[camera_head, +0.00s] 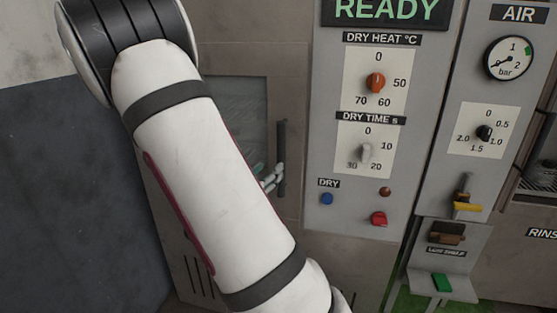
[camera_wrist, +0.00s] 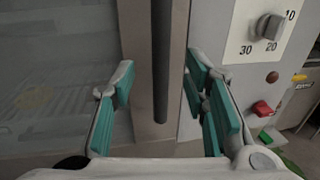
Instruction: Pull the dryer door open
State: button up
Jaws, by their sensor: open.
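The dryer door (camera_head: 240,110) is a grey panel with a window, partly hidden behind my arm in the head view; it looks shut. Its handle (camera_head: 282,140) is a dark upright bar at the door's right edge. In the wrist view the handle (camera_wrist: 161,60) runs down between my fingers, and the door's window (camera_wrist: 60,70) lies to its left. My gripper (camera_wrist: 159,82) is open, one teal-padded finger on each side of the bar, with gaps showing on both sides. In the head view my gripper (camera_head: 271,178) is at the handle's lower half. How deep the bar sits between the fingers is unclear.
The sign (camera_head: 387,10) reads READY. An air panel (camera_head: 510,90) is farther right. A dark panel (camera_head: 70,190) is at left.

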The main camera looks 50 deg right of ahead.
aim_at(279, 160)
jog(key=d, duration=0.3)
jog(key=w+d, duration=0.1)
jog(key=d, duration=0.4)
jog(key=shift+w+d, duration=0.3)
jog(key=shift+d, duration=0.05)
jog(key=shift+c, duration=0.2)
grip_shut()
